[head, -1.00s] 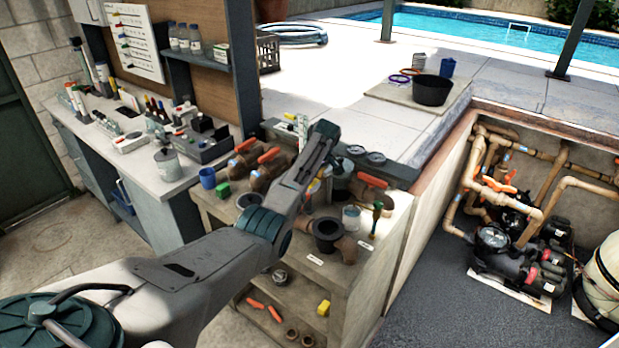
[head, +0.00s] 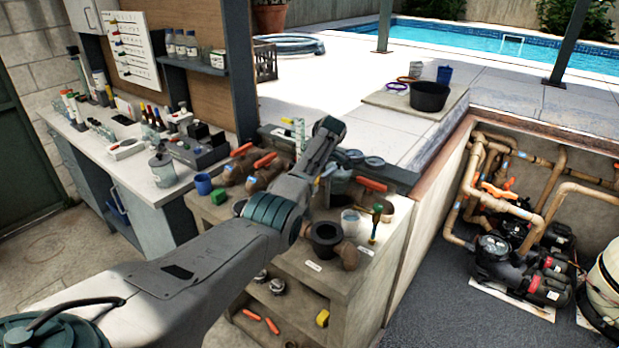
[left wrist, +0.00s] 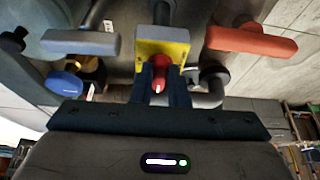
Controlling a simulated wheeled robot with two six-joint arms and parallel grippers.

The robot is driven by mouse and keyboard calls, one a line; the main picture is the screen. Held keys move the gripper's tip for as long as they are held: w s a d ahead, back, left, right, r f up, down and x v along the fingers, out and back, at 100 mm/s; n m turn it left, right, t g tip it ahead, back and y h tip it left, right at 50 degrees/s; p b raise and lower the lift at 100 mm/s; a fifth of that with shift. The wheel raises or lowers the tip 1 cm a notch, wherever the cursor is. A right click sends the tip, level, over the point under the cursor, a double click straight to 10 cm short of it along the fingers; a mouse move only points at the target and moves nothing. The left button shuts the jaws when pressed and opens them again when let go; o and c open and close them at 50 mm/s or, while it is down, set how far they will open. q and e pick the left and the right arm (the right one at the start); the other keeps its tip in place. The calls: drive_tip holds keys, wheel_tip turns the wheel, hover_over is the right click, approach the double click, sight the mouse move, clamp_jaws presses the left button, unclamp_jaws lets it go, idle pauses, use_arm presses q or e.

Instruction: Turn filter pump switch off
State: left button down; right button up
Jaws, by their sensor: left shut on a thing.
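The filter pump switch looks to be the red knob (left wrist: 160,82) in front of a yellow plate (left wrist: 176,48) in the left wrist view. My left gripper (left wrist: 161,78) is shut on this red knob, its two dark fingers on either side of it. The knob's turned position cannot be read for certain. In the head view my left arm reaches over the work bench, and its forearm hides the gripper and the switch. My right gripper is in neither view.
In the left wrist view an orange handle (left wrist: 250,42) is right of the switch, a grey-blue handle (left wrist: 80,42) left, and a round blue knob (left wrist: 64,84) lower left. In the head view, pipe fittings crowd the bench (head: 312,266); pumps (head: 518,268) stand in the pit.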

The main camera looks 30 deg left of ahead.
use_arm(q)
drive_tip(key=shift+w+r, duration=0.1)
drive_tip(key=shift+r, duration=0.05)
drive_tip(key=c, duration=1.4)
unclamp_jaws()
drive_tip(key=shift+d, duration=0.1)
drive_tip(key=b+v, duration=0.4)
drive_tip(key=v, duration=0.6)
drive_tip(key=shift+r, duration=0.35)
drive_tip(key=shift+d, duration=0.1)
